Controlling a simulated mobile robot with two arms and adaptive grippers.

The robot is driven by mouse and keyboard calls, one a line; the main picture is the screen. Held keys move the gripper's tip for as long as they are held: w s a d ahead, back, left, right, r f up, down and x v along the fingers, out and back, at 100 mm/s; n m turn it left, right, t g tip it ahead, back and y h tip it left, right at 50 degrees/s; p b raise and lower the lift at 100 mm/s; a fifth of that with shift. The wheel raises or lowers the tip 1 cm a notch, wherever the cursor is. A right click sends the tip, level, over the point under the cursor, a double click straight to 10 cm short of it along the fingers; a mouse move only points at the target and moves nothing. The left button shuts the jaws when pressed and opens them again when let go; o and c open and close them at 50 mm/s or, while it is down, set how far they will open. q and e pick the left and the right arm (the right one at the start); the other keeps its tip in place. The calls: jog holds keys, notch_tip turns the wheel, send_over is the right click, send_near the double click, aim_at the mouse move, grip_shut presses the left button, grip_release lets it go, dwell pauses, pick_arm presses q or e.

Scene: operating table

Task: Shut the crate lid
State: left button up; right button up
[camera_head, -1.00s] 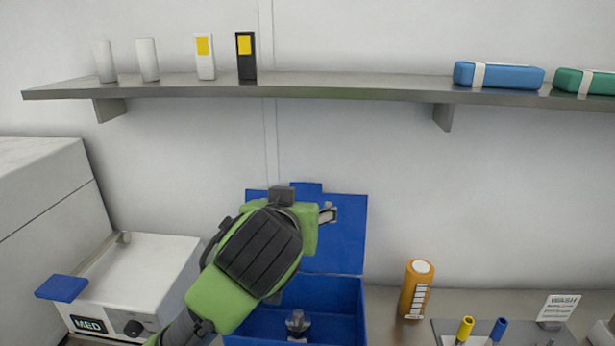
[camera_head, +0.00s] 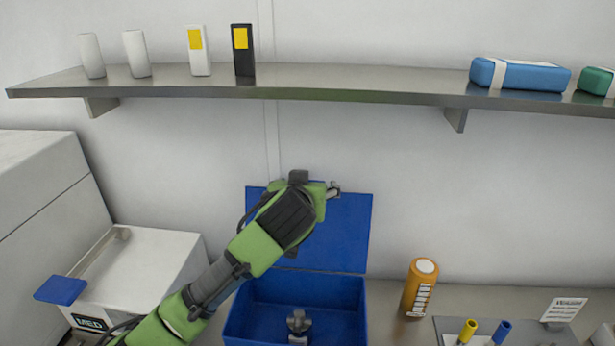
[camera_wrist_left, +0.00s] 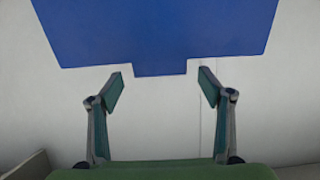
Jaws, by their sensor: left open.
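The blue crate (camera_head: 340,305) stands open on the counter, with its blue lid (camera_head: 345,235) raised upright at the back against the wall side. A dark metal object (camera_head: 298,322) sits inside the crate. My left gripper (camera_head: 335,188) is at the lid's top edge, partly hidden behind my wrist. In the left wrist view the lid (camera_wrist_left: 155,30) fills the upper part, its tab pointing between the fingertips. The left gripper (camera_wrist_left: 161,88) is open there, its two fingers apart on either side of the tab, with nothing held.
A white MED box (camera_head: 140,275) with a blue tab stands left of the crate. An orange bottle (camera_head: 418,290) stands to the right, beside a tray (camera_head: 455,328) with yellow and blue items. A metal shelf (camera_head: 330,92) with several items runs above.

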pick_arm(q)
jog(key=shift+x, duration=0.85)
jog(key=shift+w, duration=0.2)
jog(key=shift+w+d+f, duration=0.1)
jog(key=shift+w, duration=0.05)
jog(key=c, duration=1.6)
jog(key=shift+s+f, duration=0.1)
jog(key=shift+s, duration=0.25)
jog(key=s+a+t+b, duration=0.1)
jog(key=s+t+b, duration=0.1)
jog(key=s+b, duration=0.2)
jog(key=s+t+h+b, duration=0.1)
jog(key=s+b, duration=0.3)
jog(key=b, duration=0.4)
jog(key=s+a+t+b, duration=0.1)
jog(key=s+t+b, duration=0.3)
jog(key=b, duration=0.2)
jog(key=shift+s+a, duration=0.35)
pick_arm(e)
notch_tip(320, 180, down, 18)
jog(key=shift+w+r, duration=0.15)
jog(key=shift+w, duration=0.15)
